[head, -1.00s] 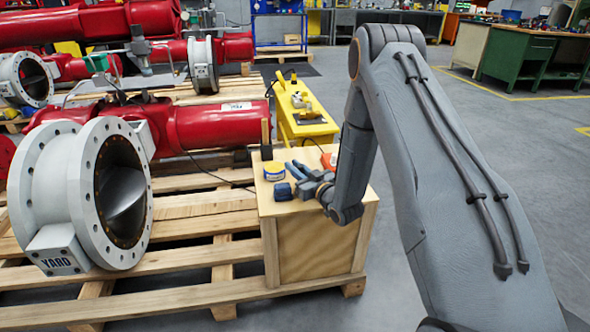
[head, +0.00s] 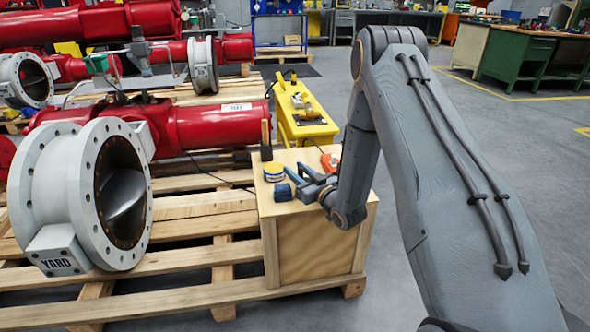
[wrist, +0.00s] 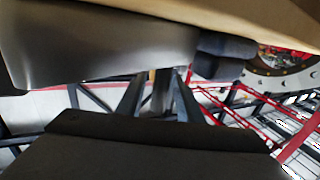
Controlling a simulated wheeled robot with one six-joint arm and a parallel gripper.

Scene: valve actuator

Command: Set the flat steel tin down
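I cannot pick out the flat steel tin with certainty. In the wrist view a smooth grey metallic shape (wrist: 100,50) lies close against the pale wood at the top. I cannot tell whether it is the tin or part of my gripper. A dark block (wrist: 225,55) sits at its right end.
An orange object (head: 329,162) lies behind my wrist. A yellow bench (head: 306,122) stands beyond the crate. A large white flanged valve (head: 75,200) rests on the pallet at left.

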